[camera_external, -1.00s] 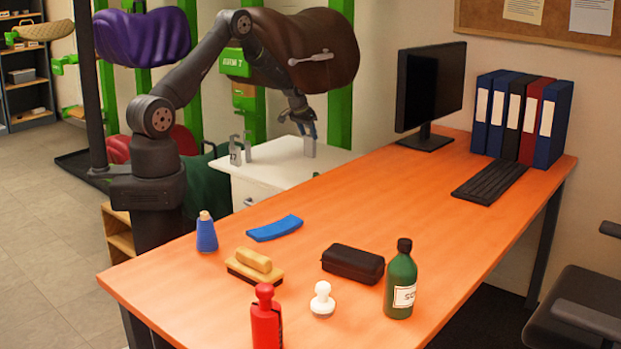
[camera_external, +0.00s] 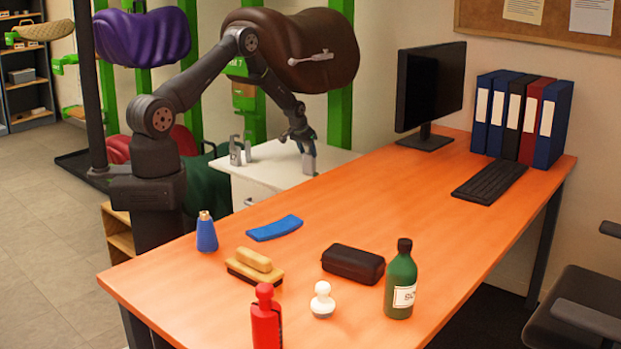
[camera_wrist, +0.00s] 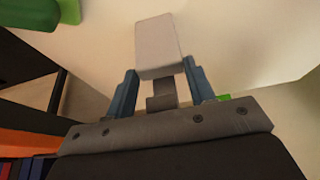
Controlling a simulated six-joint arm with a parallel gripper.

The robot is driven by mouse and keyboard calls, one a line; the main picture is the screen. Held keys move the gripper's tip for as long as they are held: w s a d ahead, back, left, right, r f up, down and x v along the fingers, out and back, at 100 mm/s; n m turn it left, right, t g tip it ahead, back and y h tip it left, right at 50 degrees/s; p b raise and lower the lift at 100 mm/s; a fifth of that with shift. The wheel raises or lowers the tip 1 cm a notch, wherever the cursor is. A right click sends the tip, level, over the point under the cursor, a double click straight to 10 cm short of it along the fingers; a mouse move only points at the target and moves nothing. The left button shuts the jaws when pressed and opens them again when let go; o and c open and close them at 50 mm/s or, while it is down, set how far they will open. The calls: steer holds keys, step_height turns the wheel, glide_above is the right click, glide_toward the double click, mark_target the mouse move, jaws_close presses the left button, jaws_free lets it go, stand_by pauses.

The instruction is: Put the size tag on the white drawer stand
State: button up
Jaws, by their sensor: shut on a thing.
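My gripper (camera_external: 306,140) is shut on a small light grey size tag (camera_external: 309,163), which hangs below the fingers. In the wrist view, the tag's pale, blank block (camera_wrist: 159,46) sits between the two blue fingers of my gripper (camera_wrist: 161,85). The white drawer stand (camera_external: 268,176) is behind the orange desk. The tag is over the right part of its top, near the front edge; I cannot tell if it touches the top.
Grey upright pieces (camera_external: 236,150), one with dark marking, stand at the left of the stand's top. A brown saddle (camera_external: 290,50) hangs on a green rack above. The orange desk (camera_external: 400,210) lies close in front, with a monitor (camera_external: 430,88) to the right.

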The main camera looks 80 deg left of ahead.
steer(key=shift+f, duration=0.1)
steer(key=o, duration=1.4)
steer(key=shift+r, duration=0.4)
steer(key=v, duration=1.1)
steer(key=shift+s+d+r, duration=0.15)
steer(key=x, duration=1.2)
